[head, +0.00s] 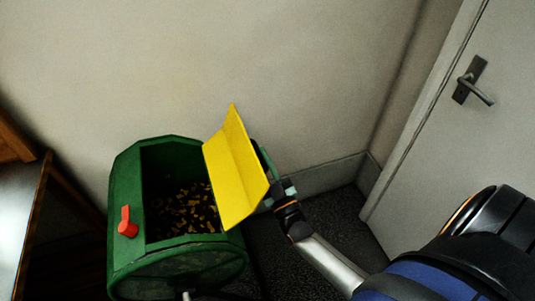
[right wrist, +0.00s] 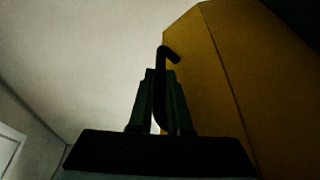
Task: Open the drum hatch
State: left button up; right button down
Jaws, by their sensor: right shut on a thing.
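The green drum (head: 125,190) stands against the wall at the lower left of the head view. Its yellow hatch (head: 235,170) is swung up and stands steeply tilted at the right side of the opening. The opening is uncovered and shows brown and yellow bits (head: 185,212) inside. My right gripper (head: 280,190) is at the right side of the hatch. In the right wrist view its fingers (right wrist: 158,90) are shut on a dark hooked handle (right wrist: 168,54) beside the yellow hatch (right wrist: 195,65). My left gripper is out of view.
A red lever (head: 127,222) sits on the drum's left side. A wooden table (head: 18,215) is at the left edge. A white door (head: 435,150) with a dark handle (head: 475,85) is at the right. Dark floor shows between drum and door.

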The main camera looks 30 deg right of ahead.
jog(key=shift+w+a+r+n+p, duration=0.2)
jog(key=shift+a+r+n+p, duration=0.3)
jog(key=shift+a+r, duration=0.45)
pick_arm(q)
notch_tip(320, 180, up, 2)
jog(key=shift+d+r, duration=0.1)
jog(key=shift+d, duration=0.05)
pick_arm(e)
jog(key=shift+d, duration=0.1)
jog(key=c, duration=1.2)
grip_release()
jog(key=shift+o, duration=0.2)
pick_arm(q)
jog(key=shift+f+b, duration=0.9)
pick_arm(e)
jog(key=v, duration=1.2)
jog(key=shift+s, duration=0.25)
jog(key=shift+d, duration=0.1)
jog(key=shift+f, duration=0.1)
